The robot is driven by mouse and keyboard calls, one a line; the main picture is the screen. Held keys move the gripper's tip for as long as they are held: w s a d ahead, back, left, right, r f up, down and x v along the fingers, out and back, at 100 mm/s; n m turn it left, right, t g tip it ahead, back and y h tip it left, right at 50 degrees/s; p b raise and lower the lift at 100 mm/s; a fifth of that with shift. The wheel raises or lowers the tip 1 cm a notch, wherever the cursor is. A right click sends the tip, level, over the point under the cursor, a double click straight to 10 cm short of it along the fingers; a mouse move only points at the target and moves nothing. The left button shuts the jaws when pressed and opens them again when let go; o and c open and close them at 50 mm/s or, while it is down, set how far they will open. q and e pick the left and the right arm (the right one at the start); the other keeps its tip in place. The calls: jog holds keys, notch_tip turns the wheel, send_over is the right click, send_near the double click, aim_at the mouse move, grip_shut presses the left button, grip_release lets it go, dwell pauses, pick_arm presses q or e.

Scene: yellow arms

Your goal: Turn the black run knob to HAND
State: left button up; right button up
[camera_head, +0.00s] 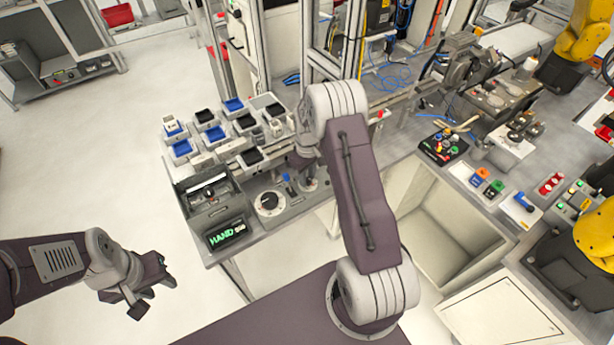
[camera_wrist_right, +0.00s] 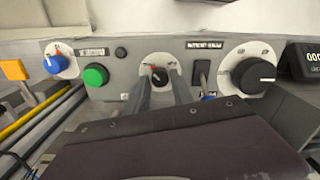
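A small black knob (camera_wrist_right: 159,76) with a red mark above it sits on a white round plate in the middle of the grey panel in the right wrist view. My right gripper (camera_wrist_right: 161,88) points at it, with one finger on each side and a visible gap around the knob; contact cannot be told. In the head view my right arm (camera_head: 350,190) reaches over the panel, and its fingertips are mostly hidden. A dark display (camera_head: 228,233) shows green letters reading HAND. My left gripper (camera_head: 145,287) is open and empty over the floor at the left.
Beside the knob are a black switch (camera_wrist_right: 201,74), a large black dial (camera_wrist_right: 254,76), a green button (camera_wrist_right: 95,75) and a blue knob (camera_wrist_right: 56,64). Several small bins (camera_head: 208,117) stand behind the panel. An open-fronted cabinet (camera_head: 440,225) is at the right.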

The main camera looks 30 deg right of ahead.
aim_at(308, 179)
jog(key=shift+o, duration=0.9)
jog(key=shift+s, duration=0.1)
jog(key=shift+r, duration=0.35)
notch_tip(308, 179, up, 8)
jog(key=b, duration=0.1)
jog(key=shift+r+b, duration=0.25)
jog(key=shift+b, duration=0.1)
